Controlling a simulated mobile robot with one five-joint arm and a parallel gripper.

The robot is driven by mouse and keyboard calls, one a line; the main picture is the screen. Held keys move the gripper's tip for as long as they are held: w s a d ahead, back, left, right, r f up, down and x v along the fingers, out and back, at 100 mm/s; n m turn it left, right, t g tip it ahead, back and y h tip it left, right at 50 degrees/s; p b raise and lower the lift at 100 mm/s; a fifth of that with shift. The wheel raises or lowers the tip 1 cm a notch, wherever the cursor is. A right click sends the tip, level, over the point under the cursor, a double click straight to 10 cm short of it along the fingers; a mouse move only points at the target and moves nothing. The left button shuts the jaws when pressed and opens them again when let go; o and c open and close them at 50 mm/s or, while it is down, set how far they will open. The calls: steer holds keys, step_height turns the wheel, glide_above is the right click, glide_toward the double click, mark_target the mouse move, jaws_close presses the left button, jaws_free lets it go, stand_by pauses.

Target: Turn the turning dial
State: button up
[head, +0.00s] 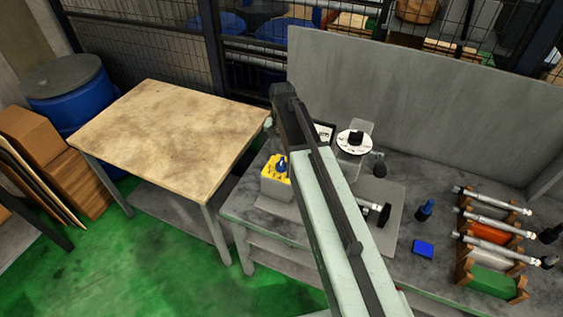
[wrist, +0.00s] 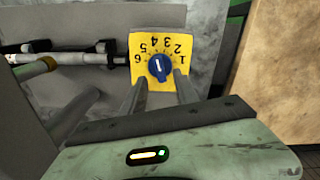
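The turning dial (wrist: 160,69) is a blue knob on a yellow plate (wrist: 143,72) with the numbers 1 to 6 in an arc. Its white mark points roughly up in the wrist view, toward the side of 3 and 4. In the head view the blue dial (head: 282,164) sits on top of a yellow-faced grey box (head: 276,184) at the bench's left end. My gripper (wrist: 161,86) is open, with one finger on each side of the lower part of the dial. I cannot tell if the fingers touch it. My arm hides the fingertips in the head view.
A white disc with a black knob (head: 354,141) stands behind the dial box. A rack of metal shafts (head: 490,235), a blue block (head: 423,249) and a blue bottle (head: 425,210) are on the right. A wooden-topped table (head: 165,130) stands clear at the left.

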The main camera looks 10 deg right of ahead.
mark_target(282, 161)
step_height(282, 161, down, 5)
steer(key=b, duration=0.4)
steer(key=shift+f, duration=0.15)
jaws_close()
steer(key=shift+s+d+n, duration=0.1)
steer(key=shift+n, duration=2.7)
